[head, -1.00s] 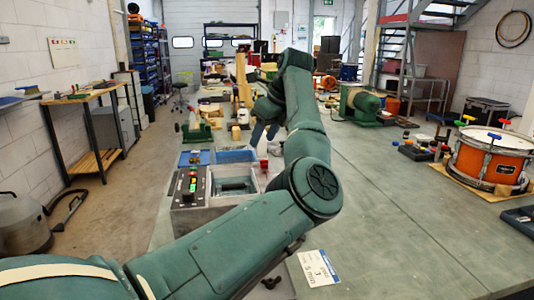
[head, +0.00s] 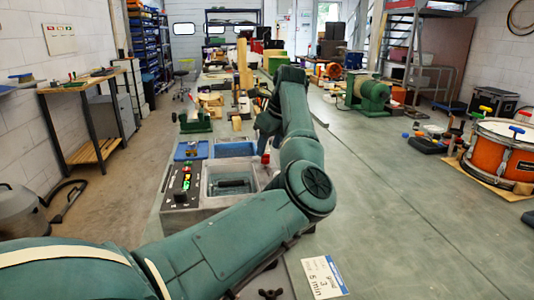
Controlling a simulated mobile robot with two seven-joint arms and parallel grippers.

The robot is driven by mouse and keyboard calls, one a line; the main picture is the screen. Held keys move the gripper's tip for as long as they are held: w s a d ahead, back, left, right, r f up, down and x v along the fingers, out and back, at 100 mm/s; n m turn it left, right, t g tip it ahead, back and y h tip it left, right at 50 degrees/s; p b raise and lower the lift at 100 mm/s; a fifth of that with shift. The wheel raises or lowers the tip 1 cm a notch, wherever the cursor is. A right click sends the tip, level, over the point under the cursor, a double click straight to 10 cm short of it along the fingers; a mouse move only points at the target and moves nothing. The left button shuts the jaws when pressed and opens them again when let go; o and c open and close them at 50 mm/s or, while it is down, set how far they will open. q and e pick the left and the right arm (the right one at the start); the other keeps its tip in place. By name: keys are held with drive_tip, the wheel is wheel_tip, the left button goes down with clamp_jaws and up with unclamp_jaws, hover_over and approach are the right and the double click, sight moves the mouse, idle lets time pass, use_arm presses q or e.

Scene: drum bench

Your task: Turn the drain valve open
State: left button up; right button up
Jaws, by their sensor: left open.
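A small red part (head: 265,158), perhaps the drain valve's handle, shows at the right side of a grey wash basin unit (head: 208,204); the valve's body cannot be made out. My left arm comes in from the lower left and reaches over the right side of the unit. My left gripper (head: 263,142) is open, pointing down just above the red part and close to it. Whether they touch cannot be told. My forearm covers the ground to the right of the basin. My right gripper is out of view.
A control panel (head: 183,183) with coloured buttons is left of the basin; blue trays (head: 192,151) lie behind it. A green machine (head: 367,94) and an orange drum (head: 501,154) stand at the right. The bench top (head: 400,215) right of my arm is largely clear.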

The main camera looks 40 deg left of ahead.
sight(266, 155)
use_arm(q)
drive_tip(key=shift+x, duration=1.8)
drive_tip(key=shift+c, duration=0.5)
drive_tip(key=c, duration=0.8)
